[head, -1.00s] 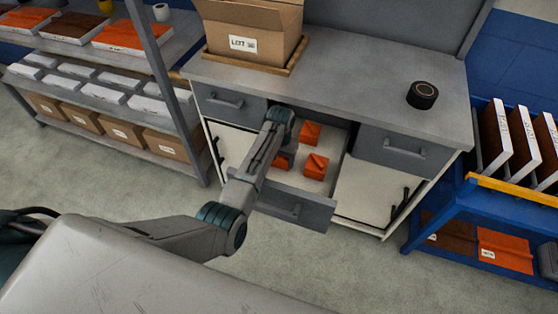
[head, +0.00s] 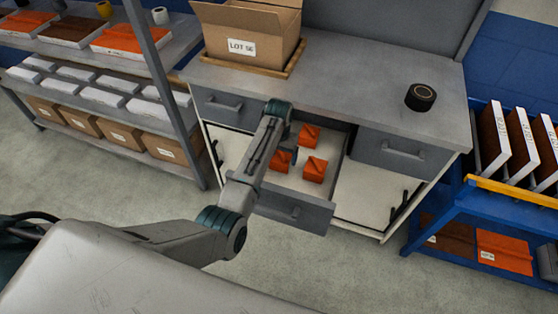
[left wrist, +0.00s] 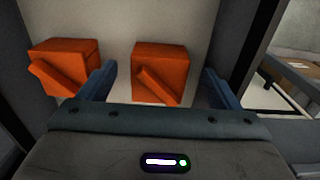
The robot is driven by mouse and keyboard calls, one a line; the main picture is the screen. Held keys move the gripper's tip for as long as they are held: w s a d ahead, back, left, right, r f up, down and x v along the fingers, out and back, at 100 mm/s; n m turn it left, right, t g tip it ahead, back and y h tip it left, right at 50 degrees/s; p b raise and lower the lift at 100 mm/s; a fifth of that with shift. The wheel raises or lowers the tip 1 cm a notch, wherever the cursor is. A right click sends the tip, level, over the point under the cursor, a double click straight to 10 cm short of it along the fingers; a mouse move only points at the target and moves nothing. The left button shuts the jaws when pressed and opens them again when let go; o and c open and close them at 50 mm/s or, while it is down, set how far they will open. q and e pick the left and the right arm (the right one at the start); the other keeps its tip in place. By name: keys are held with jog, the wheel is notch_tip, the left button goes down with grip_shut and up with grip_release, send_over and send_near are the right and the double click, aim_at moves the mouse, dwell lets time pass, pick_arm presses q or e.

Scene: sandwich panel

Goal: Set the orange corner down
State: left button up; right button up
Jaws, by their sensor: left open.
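Three orange corners lie in the open drawer (head: 296,187) of the grey workbench: one at the back (head: 309,136), one at the left (head: 280,161) and one at the front right (head: 314,168). My left gripper (left wrist: 159,72) is open over the drawer. In the left wrist view its two blue fingers stand apart, with an orange corner (left wrist: 160,78) between them in the picture and small gaps on both sides. A second corner (left wrist: 63,68) lies left of the fingers. In the head view my forearm partly hides the gripper. My right gripper is out of view.
An open cardboard box (head: 250,35) on a wooden tray and a roll of black tape (head: 420,97) stand on the bench top. A shelf rack (head: 170,100) is on the left. A blue cart (head: 450,200) is on the right.

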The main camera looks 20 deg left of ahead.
aim_at(279, 161)
pick_arm(q)
notch_tip(279, 161, up, 8)
jog(key=shift+r+b, duration=0.25)
jog(key=shift+b, duration=0.15)
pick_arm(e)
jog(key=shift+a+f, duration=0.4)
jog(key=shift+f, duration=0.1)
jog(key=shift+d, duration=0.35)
